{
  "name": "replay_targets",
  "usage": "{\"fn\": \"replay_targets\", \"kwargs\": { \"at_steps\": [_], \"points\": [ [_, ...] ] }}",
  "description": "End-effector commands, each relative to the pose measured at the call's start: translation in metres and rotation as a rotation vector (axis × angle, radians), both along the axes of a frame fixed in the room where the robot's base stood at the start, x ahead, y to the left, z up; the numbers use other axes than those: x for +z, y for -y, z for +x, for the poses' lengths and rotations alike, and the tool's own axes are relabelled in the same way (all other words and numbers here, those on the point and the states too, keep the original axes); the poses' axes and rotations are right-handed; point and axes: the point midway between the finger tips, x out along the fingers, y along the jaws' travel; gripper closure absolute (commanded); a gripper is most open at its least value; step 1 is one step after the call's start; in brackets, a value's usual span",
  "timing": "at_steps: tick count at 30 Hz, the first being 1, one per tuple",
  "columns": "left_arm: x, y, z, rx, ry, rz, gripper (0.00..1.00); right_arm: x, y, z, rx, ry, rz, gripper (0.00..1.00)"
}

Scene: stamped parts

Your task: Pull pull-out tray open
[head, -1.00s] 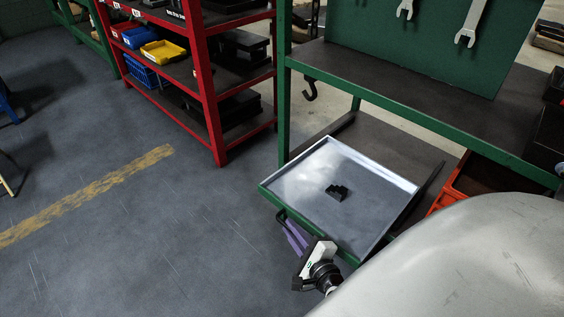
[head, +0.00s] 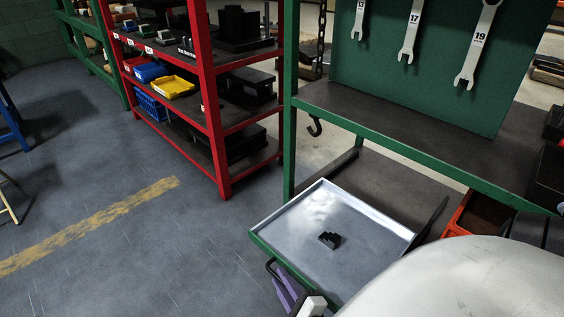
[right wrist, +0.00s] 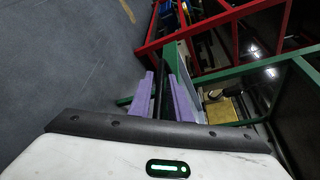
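The pull-out tray (head: 372,252) is a shallow grey tray with a green front edge, low in the green workbench, and it stands partly out. A small black stepped part (head: 330,240) lies on it. A black handle (head: 269,267) is at its front. My right gripper (head: 280,281) has purple fingers at the handle, at the bottom of the head view. In the right wrist view its two fingers (right wrist: 161,80) stand either side of a dark bar, and it appears shut on the handle. The exact contact is hard to see. My left gripper is not in view.
The green bench (head: 420,160) has a dark top and a back panel with hanging wrenches (head: 409,40). A black hook (head: 315,127) hangs at its corner. A red shelf rack (head: 217,130) stands behind left. An orange bin (head: 463,215) is right of the tray.

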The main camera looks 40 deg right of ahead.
Motion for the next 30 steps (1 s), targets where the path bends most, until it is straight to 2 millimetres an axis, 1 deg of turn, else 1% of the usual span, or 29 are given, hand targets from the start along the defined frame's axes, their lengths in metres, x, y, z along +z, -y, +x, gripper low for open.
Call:
{"fn": "replay_targets", "kwargs": {
  "at_steps": [5,8,11,17,18,21,25,30],
  "points": [
    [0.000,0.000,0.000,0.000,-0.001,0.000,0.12,0.000,0.000,0.000,0.001,-0.001,0.000,0.83],
    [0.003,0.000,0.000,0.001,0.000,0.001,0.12,0.004,0.000,0.000,0.001,0.000,0.001,0.83],
    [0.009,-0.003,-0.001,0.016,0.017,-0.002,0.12,0.017,0.000,0.001,0.000,0.002,0.001,0.83],
    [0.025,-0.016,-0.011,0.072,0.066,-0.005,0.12,0.061,0.001,0.001,-0.004,0.010,-0.002,0.82],
    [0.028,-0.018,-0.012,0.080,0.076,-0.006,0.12,0.069,0.002,0.001,-0.006,0.011,-0.004,0.83],
    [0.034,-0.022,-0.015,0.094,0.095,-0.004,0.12,0.085,0.002,0.001,-0.005,0.008,-0.003,0.83],
    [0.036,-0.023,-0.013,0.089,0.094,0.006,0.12,0.097,0.001,0.000,-0.003,0.005,-0.001,0.83],
    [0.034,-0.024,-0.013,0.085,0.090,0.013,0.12,0.102,0.001,0.000,-0.002,0.001,0.000,0.83]
  ]
}}
